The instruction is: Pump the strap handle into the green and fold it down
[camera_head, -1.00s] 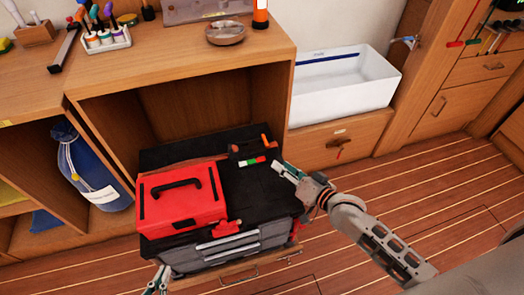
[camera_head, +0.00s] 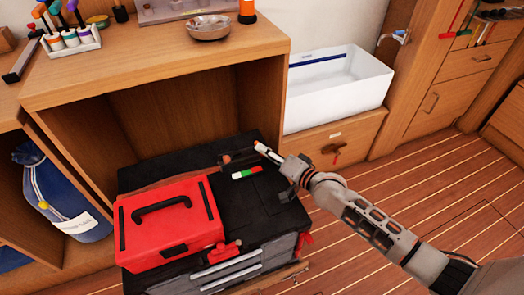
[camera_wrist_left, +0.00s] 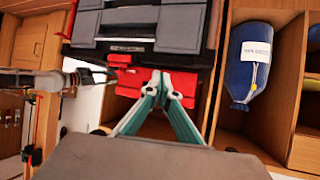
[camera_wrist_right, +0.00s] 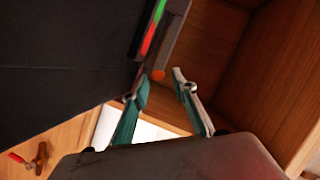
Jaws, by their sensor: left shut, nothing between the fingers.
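The strap handle is dark with an orange tip. Its tip (camera_head: 257,143) shows at my right gripper (camera_head: 267,151) in the head view, behind the red toolbox. In the right wrist view the orange tip (camera_wrist_right: 157,75) lies just ahead of my right gripper (camera_wrist_right: 160,86), whose fingers are apart with nothing clearly between them. The red and green gauge strip (camera_head: 247,172) lies on the black top near the handle, and also shows in the right wrist view (camera_wrist_right: 152,28). My left gripper (camera_wrist_left: 160,76) is shut and empty in the left wrist view, below the drawer unit.
The red toolbox (camera_head: 170,222) sits on the left of the black-topped drawer unit (camera_head: 245,262). A wooden cabinet (camera_head: 160,65) stands behind, with a blue bag (camera_head: 62,195) in its left bay. A white basin (camera_head: 335,90) is at the back right. The floor at right is clear.

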